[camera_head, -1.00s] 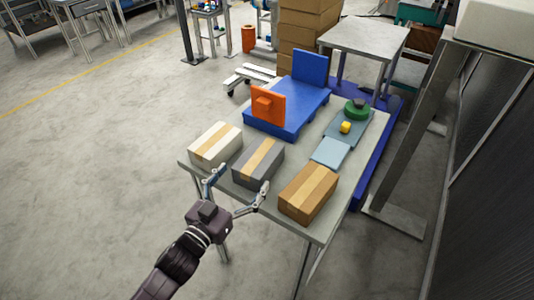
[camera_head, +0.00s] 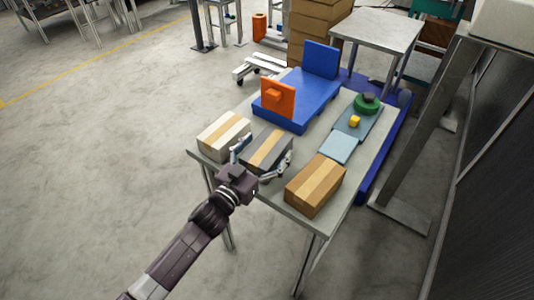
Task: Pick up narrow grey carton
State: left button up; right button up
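The narrow grey carton (camera_head: 268,146) has a tan tape strip along its top. It sits near the front of the table (camera_head: 309,223), between a white carton (camera_head: 224,135) and a brown carton (camera_head: 314,185). My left gripper (camera_head: 262,158) is open, with one finger at the grey carton's left side and the other at its right side. Its palm is near the carton's front end. I cannot tell whether the fingers touch the carton. My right gripper is not in view.
Behind the cartons is a blue platform (camera_head: 310,98) with an orange block (camera_head: 278,98) and a blue upright panel (camera_head: 320,60). To the right lie a light blue plate (camera_head: 338,148), a yellow cube (camera_head: 354,121) and a green round object (camera_head: 366,104). A grey post stands further right.

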pick_arm(q)
jog(key=c, duration=1.2)
jog(key=shift+c, duration=1.3)
jog(key=shift+r, duration=0.15)
